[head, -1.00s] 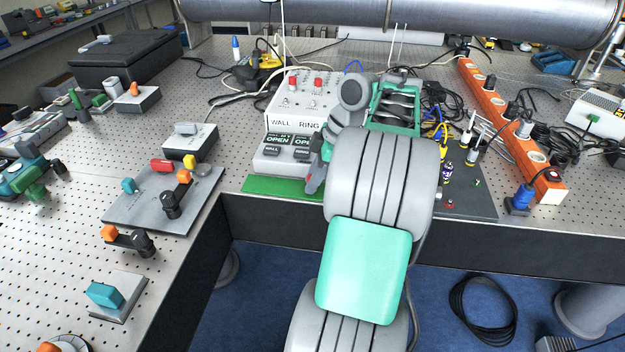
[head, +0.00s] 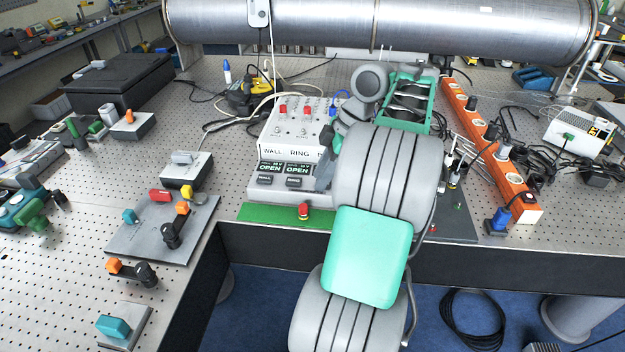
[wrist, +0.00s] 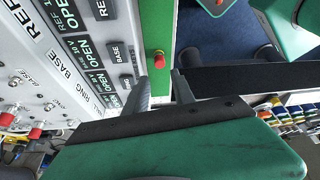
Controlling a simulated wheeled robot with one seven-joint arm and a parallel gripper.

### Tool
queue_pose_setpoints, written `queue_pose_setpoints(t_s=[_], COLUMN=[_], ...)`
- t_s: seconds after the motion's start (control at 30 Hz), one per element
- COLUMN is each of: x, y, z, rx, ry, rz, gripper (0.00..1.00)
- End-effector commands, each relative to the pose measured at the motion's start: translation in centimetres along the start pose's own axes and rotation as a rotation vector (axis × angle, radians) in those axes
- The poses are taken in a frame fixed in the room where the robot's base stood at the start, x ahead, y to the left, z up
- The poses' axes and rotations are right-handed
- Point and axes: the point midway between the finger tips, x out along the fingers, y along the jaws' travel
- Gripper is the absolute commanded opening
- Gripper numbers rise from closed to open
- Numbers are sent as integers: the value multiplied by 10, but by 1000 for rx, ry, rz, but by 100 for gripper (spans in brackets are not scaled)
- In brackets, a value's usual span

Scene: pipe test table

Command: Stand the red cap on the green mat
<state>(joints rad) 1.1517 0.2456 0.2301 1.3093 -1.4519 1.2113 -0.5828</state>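The red cap (head: 303,211) stands upright on the green mat (head: 262,213), near the mat's front edge and in front of the control box. It has a pale yellowish band low on its side. In the wrist view the red cap (wrist: 159,60) shows just beyond the fingertips, on the green mat (wrist: 158,22). My gripper (wrist: 162,76) is open, with a gap between its two grey fingers and nothing held.
The control box (head: 296,150) with OPEN displays and red switches stands right behind the mat. A grey plate (head: 150,235) with fittings lies left of it. An orange power strip (head: 490,150) runs at the right. The table's front edge is close to the mat.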

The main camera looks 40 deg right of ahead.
Motion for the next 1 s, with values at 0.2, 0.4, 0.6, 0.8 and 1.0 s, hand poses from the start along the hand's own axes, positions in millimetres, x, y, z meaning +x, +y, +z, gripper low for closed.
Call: queue_pose_setpoints(t_s=[0.2, 0.4, 0.6, 0.8, 1.0], x=[-6, 32, 97, 135, 142], y=[0, -30, -140, -215, -225], z=[-9, -126, -212, -185, -172], rx=[8, 193, 516, 730, 778], ry=[0, -7, -55, -84, -88], rz=[0, 11, 103, 246, 288], gripper=[31, 31, 31, 31, 31])
